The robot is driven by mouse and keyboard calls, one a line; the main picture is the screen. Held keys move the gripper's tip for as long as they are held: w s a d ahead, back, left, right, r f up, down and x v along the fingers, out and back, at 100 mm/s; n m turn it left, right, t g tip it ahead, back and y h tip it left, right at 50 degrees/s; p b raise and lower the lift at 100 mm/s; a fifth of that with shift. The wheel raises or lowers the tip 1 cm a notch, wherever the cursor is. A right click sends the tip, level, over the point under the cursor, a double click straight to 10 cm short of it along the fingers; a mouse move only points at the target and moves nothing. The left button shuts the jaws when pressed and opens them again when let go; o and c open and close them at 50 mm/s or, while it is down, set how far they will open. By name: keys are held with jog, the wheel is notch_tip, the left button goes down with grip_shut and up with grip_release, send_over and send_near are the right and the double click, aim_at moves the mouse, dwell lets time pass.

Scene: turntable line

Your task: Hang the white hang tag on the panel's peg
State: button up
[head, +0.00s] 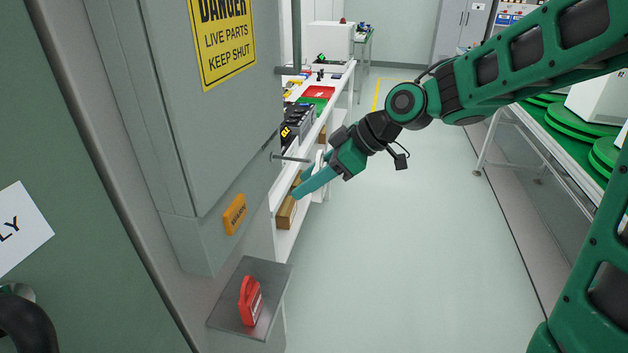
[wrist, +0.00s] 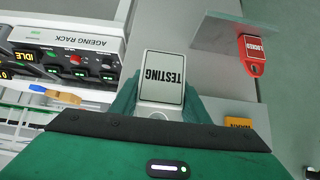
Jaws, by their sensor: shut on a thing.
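The white hang tag (wrist: 162,75) reads TESTING, upside down in the wrist view, with a dark border. My gripper (wrist: 160,104) is shut on its near end, so that end is partly hidden. In the head view my gripper (head: 314,180) is just right of the peg, and only a thin white edge of the tag (head: 320,160) shows. The peg (head: 292,158) sticks out to the right from the grey panel (head: 230,120), below the yellow danger sign. The tag looks close to the peg's tip; I cannot tell whether they touch. I cannot make out the peg in the wrist view.
An orange tag (head: 235,214) is on the panel's lower part. A white rack (head: 345,95) with equipment stands behind my gripper. The floor to the right is clear.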

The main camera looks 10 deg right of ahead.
jog(key=shift+w+a+f, duration=0.15)
jog(key=shift+w+a, duration=0.1)
jog(key=shift+a, duration=0.45)
jog(key=shift+w+a+f, duration=0.2)
jog(key=shift+w+a, duration=0.05)
jog(key=shift+a, duration=0.4)
jog(key=shift+w+a+f, duration=0.15)
jog(key=shift+w+a, duration=0.1)
jog(key=shift+a, duration=0.45)
jog(key=shift+a, duration=0.1)
jog(key=o, duration=1.1)
